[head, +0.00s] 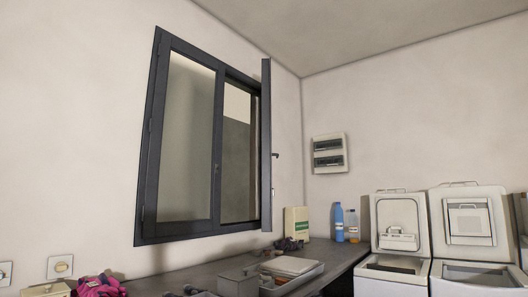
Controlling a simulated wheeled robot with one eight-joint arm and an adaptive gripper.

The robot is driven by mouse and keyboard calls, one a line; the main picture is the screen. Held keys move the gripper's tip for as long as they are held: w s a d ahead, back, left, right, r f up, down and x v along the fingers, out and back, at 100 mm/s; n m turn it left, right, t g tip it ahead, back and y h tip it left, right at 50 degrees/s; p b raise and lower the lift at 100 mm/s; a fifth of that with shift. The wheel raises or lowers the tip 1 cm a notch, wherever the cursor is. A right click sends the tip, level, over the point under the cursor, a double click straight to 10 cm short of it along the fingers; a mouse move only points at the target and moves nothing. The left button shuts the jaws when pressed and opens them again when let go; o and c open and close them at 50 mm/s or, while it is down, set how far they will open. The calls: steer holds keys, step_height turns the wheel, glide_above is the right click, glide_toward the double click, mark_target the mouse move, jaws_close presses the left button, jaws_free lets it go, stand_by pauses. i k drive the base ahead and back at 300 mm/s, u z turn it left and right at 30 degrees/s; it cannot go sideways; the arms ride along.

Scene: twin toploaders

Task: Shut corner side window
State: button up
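The dark-framed window (148,150) is set in the left wall. Its left sash (186,140) lies flat in the frame. The sash on the corner side (266,145) stands swung out into the room and shows almost edge-on at the right of the frame. A small dark handle (275,155) sticks out from its edge. Behind it the right half of the opening (237,150) is uncovered. My gripper is not in view.
A dark counter (340,256) runs below the window. On it are a grey tray (292,282), a green-and-white box (296,223), a blue bottle (339,222) and a pink cloth (98,286). Two toploaders (392,275) (472,275) stand at right with lids raised. Space before the window above the counter looks clear.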

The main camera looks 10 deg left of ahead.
mark_target(266, 120)
steer(key=k, duration=0.3)
steer(key=z, duration=2.1)
steer(key=i, duration=1.45)
steer(key=u, duration=3.2)
